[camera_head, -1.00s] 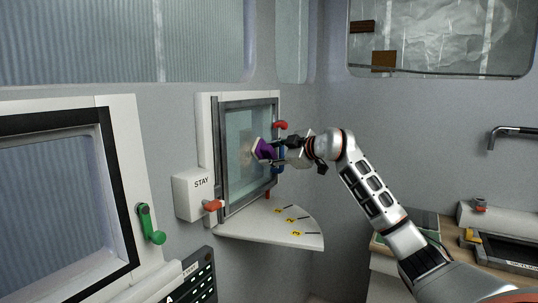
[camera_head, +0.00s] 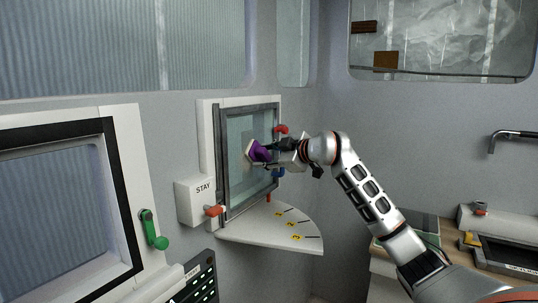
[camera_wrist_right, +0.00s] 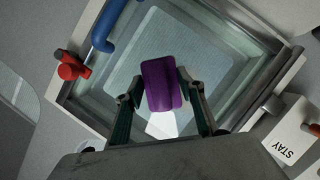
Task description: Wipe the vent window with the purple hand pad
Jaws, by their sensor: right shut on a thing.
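The purple hand pad (camera_head: 260,151) is in my right gripper (camera_head: 275,149), which is shut on it. In the head view the pad's pale face is at the vent window pane (camera_head: 240,181); I cannot tell whether it touches. The right wrist view shows the purple pad (camera_wrist_right: 161,84) between the two fingers (camera_wrist_right: 160,98), in front of the framed glass (camera_wrist_right: 213,54). The window has a grey frame, with a red knob (camera_head: 281,130) and a blue handle (camera_head: 277,172) on its right side, partly behind my gripper. My left gripper is not in view.
A white box marked STAY (camera_head: 195,201) with a red lever (camera_head: 213,211) is left of the window. A quarter-round shelf (camera_head: 272,233) with yellow number marks is below. A black-framed panel with a green handle (camera_head: 151,228) stands at left.

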